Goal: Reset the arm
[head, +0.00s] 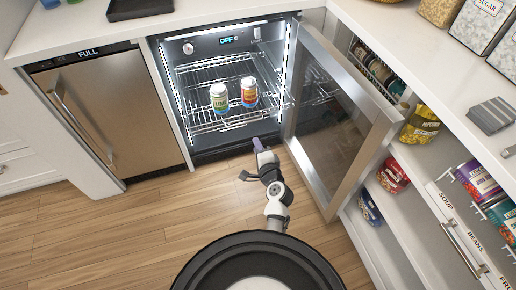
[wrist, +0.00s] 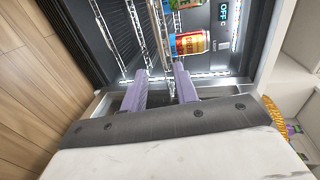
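My gripper (head: 257,146) is low in front of the open mini fridge, near its bottom front edge. In the wrist view the two purple fingers (wrist: 161,74) stand apart with nothing held between them. The arm reaches forward from my base, bent low over the wooden floor. The fridge's wire rack (head: 222,121) holds a green and white can (head: 219,98) and an orange-red can (head: 249,93), both upright. The orange-red can also shows in the wrist view (wrist: 190,43), beyond the fingertips.
The glass fridge door (head: 338,120) stands wide open to the right of my arm. A closed steel appliance (head: 110,112) is on the left. Shelves with bags (head: 420,125) and cans (head: 478,180) line the right side. The wooden floor (head: 130,230) at left is clear.

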